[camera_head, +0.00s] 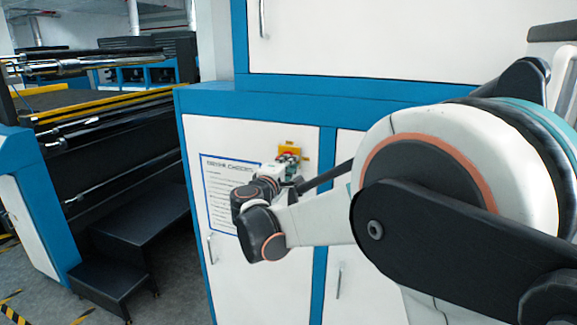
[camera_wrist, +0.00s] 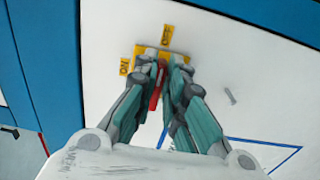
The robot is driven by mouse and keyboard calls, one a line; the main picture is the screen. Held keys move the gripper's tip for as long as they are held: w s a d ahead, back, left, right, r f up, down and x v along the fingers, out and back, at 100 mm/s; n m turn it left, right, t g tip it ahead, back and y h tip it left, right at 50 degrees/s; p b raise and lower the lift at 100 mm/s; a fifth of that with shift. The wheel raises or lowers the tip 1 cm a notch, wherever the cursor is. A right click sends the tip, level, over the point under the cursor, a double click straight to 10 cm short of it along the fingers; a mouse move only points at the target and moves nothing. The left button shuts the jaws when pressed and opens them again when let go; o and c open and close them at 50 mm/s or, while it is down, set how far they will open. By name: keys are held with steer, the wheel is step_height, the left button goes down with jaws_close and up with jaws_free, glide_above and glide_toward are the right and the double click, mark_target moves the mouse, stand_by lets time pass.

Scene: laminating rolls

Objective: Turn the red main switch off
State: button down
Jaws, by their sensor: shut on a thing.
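The red switch (camera_wrist: 154,98) shows in the wrist view as a narrow red handle between my fingers, in front of a yellow plate (camera_wrist: 140,50). My gripper (camera_wrist: 164,64) is shut on it, with the fingertips at the plate. A yellow ON label (camera_wrist: 124,66) is left of the plate and a yellow OFF label (camera_wrist: 167,36) is above it. My fingers hide part of the handle, so I cannot tell its exact setting. In the head view, the yellow plate (camera_head: 293,142) is on the white cabinet front, and my gripper (camera_head: 289,158) reaches it from below.
The white cabinet door (camera_head: 225,270) has a blue frame and a printed notice (camera_head: 222,195) left of the switch. Door handles (camera_head: 210,249) stick out lower down. A roller machine (camera_head: 110,130) with black steps (camera_head: 125,250) stands at left. Grey floor lies between.

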steer(key=shift+f, duration=0.1)
stand_by(0.4)
steer(key=c, duration=1.7)
jaws_free()
steer(key=shift+o, duration=0.2)
steer(key=shift+s, duration=0.15)
steer(key=v, duration=1.1)
steer(key=shift+s+a, duration=0.15)
steer(key=shift+s, duration=0.25)
